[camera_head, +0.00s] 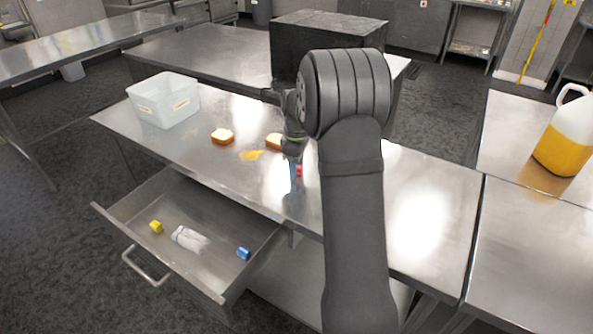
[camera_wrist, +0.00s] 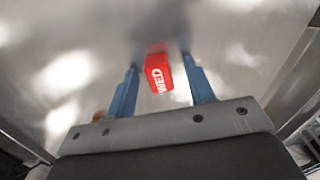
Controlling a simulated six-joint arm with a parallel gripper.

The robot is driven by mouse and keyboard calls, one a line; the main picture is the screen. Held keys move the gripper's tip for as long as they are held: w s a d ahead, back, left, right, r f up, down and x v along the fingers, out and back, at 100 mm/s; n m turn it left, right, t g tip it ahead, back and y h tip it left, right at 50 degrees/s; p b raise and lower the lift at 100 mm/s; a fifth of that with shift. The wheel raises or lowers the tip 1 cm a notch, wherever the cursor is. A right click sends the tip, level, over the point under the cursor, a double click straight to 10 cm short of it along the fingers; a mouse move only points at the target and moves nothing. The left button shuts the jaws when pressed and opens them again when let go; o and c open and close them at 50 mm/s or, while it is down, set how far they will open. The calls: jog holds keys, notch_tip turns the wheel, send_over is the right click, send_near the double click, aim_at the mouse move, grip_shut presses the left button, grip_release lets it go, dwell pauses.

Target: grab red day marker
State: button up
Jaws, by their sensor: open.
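The red day marker (camera_wrist: 158,72), a small red block with white letters "WED", lies on the steel table between my gripper's fingertips in the wrist view. In the head view a bit of the red marker (camera_head: 299,170) shows beside my gripper (camera_head: 295,172), the rest hidden by the arm. My gripper (camera_wrist: 160,80) is open, with one blue finger on each side of the marker. I cannot tell whether either finger touches it.
The steel table (camera_head: 430,200) bears a clear bin (camera_head: 165,100), two bread-like pieces (camera_head: 222,136) and an orange-yellow patch (camera_head: 251,155). An open drawer (camera_head: 215,265) below holds a yellow block (camera_head: 156,227), a blue block (camera_head: 243,253) and a whitish item (camera_head: 189,238). A jug (camera_head: 565,140) stands at right.

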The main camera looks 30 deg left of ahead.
jog(key=c, duration=1.1)
jog(key=shift+o, duration=0.2)
